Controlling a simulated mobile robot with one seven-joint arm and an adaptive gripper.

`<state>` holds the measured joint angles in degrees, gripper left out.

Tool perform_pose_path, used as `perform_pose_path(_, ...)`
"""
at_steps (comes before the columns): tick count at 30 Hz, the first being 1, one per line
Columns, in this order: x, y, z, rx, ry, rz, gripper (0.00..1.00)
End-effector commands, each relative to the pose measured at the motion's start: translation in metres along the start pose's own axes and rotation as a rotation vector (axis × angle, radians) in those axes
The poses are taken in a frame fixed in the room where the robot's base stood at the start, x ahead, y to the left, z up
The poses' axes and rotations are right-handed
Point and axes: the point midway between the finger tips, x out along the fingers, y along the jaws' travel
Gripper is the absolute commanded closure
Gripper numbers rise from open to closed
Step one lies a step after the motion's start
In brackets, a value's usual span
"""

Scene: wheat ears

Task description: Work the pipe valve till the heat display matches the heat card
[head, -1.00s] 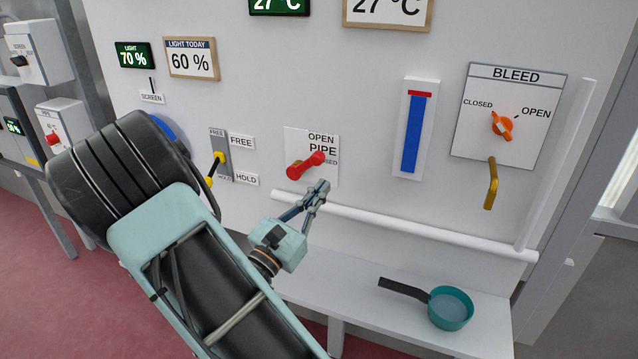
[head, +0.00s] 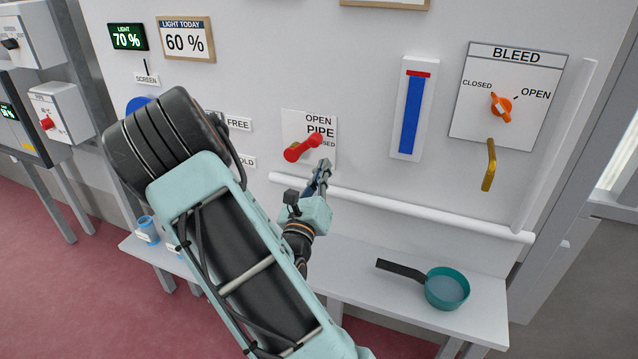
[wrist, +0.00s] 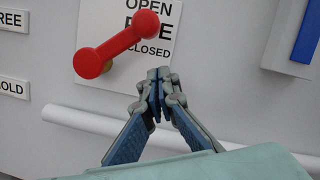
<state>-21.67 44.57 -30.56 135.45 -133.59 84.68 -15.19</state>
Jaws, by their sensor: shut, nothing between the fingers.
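The pipe valve is a red handle (head: 303,147) on a white plate (head: 326,127) marked OPEN, PIPE and CLOSED. In the wrist view the red handle (wrist: 117,44) slants from lower left to upper right, partly covering the lettering. My gripper (head: 324,166) is shut and empty, just below and right of the handle in the head view. In the wrist view my gripper's fingertips (wrist: 158,74) meet just below the word CLOSED, apart from the handle. The heat display and heat card readings are out of the frame; only the bottom edge of a wood-framed card (head: 390,4) shows at the top.
A white rail (head: 400,208) runs along the wall below the valve. A blue gauge (head: 411,112) and a BLEED panel (head: 508,95) with an orange knob are to the right. A teal pan (head: 447,289) stands on the shelf (head: 400,313). The light display (head: 128,37) reads 70 %, its card (head: 186,41) 60 %.

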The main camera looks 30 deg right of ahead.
Motion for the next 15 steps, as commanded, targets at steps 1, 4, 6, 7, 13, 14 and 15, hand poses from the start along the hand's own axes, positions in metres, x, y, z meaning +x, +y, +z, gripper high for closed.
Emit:
perform_pose_path(1, 0.002, 0.0, 0.014, 0.008, -0.003, 0.003, 1.0)
perform_pose_path(4, 0.004, 0.0, 0.024, 0.006, -0.003, 0.003, 1.0)
perform_pose_path(6, 0.005, 0.0, 0.028, 0.005, -0.002, 0.003, 1.0)
perform_pose_path(7, 0.005, 0.001, 0.029, 0.004, -0.001, 0.003, 1.0)
perform_pose_path(13, 0.006, 0.001, 0.03, 0.003, 0.0, 0.003, 1.0)
perform_pose_path(14, 0.005, 0.001, 0.03, 0.003, 0.0, 0.003, 1.0)
perform_pose_path(15, 0.005, 0.001, 0.03, 0.003, 0.0, 0.003, 1.0)
